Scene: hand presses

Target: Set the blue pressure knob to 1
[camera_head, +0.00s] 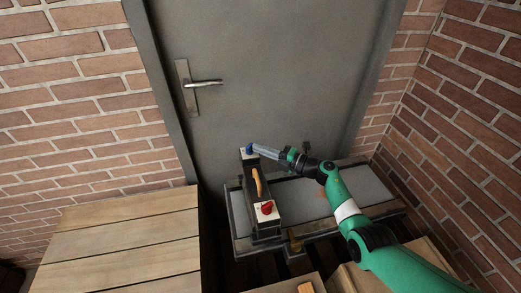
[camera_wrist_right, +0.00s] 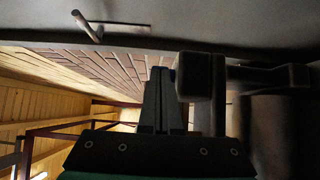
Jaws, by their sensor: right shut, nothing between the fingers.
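The blue pressure knob (camera_head: 249,149) sits on a pale plate at the far end of the dark press (camera_head: 268,228) in the head view. My right gripper (camera_head: 257,148) reaches in from the right with its fingertips right beside the knob. Its fingers are shut with nothing between them. Whether the tips touch the knob, and the knob's setting, I cannot tell. In the right wrist view the shut fingers (camera_wrist_right: 161,100) stand next to a dark block (camera_wrist_right: 195,76); the knob's blue does not show clearly there. My left gripper is not in view.
A red knob (camera_head: 267,208) sits at the press's near end, with an orange-brown handle (camera_head: 257,184) between the knobs. A grey door with a metal handle (camera_head: 207,82) stands behind. A wooden crate (camera_head: 125,238) is at the left. Brick walls close in both sides.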

